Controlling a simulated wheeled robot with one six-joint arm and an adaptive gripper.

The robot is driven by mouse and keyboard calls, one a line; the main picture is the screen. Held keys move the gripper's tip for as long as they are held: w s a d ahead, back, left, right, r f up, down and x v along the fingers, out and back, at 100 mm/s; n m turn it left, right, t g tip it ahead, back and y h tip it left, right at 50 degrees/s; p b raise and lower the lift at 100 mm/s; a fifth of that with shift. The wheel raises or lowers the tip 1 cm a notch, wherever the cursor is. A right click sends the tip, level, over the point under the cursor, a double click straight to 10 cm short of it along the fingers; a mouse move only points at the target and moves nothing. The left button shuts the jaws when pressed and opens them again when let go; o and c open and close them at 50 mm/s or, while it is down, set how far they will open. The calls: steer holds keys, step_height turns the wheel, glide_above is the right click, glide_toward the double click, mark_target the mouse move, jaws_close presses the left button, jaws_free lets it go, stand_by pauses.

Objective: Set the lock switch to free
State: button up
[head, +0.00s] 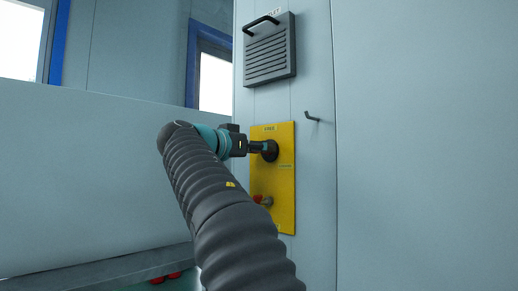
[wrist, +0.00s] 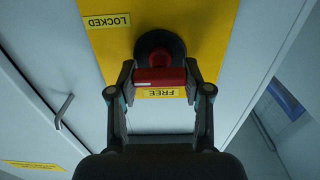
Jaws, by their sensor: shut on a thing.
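The lock switch has a round black base on a yellow panel (head: 286,205) and a red handle (wrist: 162,77). In the head view the black base (head: 270,150) is partly covered by my gripper (head: 256,147). In the wrist view my gripper (wrist: 160,80) is shut on the red handle, one finger at each side. The upside-down FREE label (wrist: 159,93) shows just below the handle, and the LOCKED label (wrist: 107,21) is up and left. In the head view FREE (head: 269,128) is above the switch and LOCKED (head: 287,167) at its lower right. The handle's exact setting is hard to tell.
A second red-tipped control (head: 262,200) sits lower on the yellow panel. A dark louvred cover (head: 270,55) with a black handle is above. A small hook (head: 312,118) sticks out of the wall to the right of the panel. The wall farther right is bare.

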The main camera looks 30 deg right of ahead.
steer(key=shift+n, duration=0.3)
steer(key=n+p, duration=0.2)
steer(key=n, duration=0.1)
steer(key=shift+r+n, duration=0.1)
steer(key=shift+n, duration=0.2)
steer(key=n+p, duration=0.2)
steer(key=n, duration=0.2)
steer(key=shift+w+a+n, duration=0.1)
steer(key=shift+w+n, duration=0.05)
steer(key=shift+n, duration=0.15)
steer(key=n+p, duration=0.3)
steer(key=n, duration=0.2)
steer(key=shift+w+f+n+p, duration=0.1)
steer(key=shift+f+n+p, duration=0.1)
steer(key=shift+n+p, duration=0.65)
steer(key=shift+f+n+p, duration=0.15)
steer(key=shift+n+p, duration=0.35)
steer(key=shift+n, duration=0.65)
steer(key=o, duration=1.2)
